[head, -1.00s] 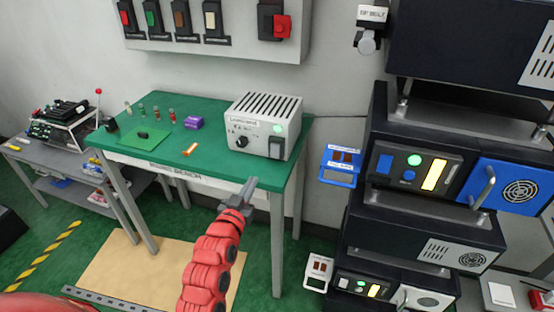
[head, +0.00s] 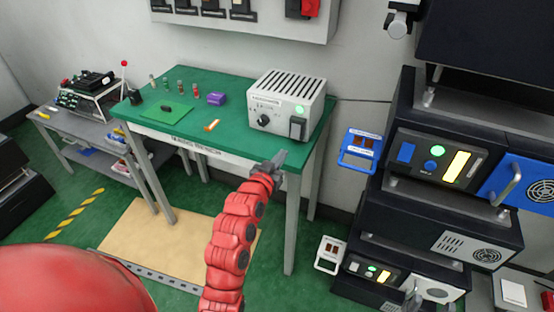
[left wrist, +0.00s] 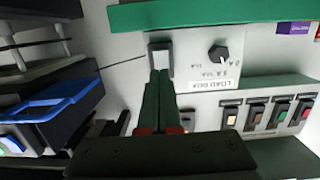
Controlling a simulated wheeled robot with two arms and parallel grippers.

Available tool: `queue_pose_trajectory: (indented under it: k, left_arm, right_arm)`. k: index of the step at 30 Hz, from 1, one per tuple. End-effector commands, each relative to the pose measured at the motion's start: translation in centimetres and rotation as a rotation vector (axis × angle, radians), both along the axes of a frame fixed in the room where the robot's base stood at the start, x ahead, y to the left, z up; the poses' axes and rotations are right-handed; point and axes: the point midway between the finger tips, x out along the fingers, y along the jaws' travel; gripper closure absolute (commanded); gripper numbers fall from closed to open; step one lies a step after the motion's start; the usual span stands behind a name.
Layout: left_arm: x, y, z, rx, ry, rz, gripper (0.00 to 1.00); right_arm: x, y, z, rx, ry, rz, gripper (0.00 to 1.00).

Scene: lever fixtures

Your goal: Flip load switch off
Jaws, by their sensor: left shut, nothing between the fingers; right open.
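The load box (head: 285,98) is a pale grey slotted case on the green bench's right end. Its load switch (head: 298,128) is a dark-framed rocker on the front, below a lit green lamp (head: 300,111). The switch also shows in the left wrist view (left wrist: 160,60), where the box appears upside down. My left gripper (head: 279,158) is shut and empty, in front of and slightly below the box. In the wrist view its fingertips (left wrist: 160,74) overlap the switch's edge; contact cannot be told. The rocker's tilt is unclear.
The green bench (head: 222,145) carries a purple block (head: 216,98), an orange piece (head: 211,125) and small parts left of the box. A switch panel (head: 250,22) hangs above on the wall.

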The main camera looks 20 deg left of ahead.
Motion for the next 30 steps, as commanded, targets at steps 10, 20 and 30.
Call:
queue_pose_trajectory:
  k: [10,20,30]
  left_arm:
    - [5.9,-0.2,-0.5,0.000,0.000,-0.001,1.00]
    - [8.4,-0.3,-0.9,0.001,-0.003,0.000,1.00]
    - [8.5,-0.3,-1.0,0.000,-0.002,0.000,1.00]
  right_arm:
    - [0.0,0.0,1.4,0.000,0.000,0.000,0.50]
    - [0.0,0.0,1.9,0.000,0.000,0.000,0.50]
    - [0.0,0.0,1.9,0.000,0.000,0.000,0.50]
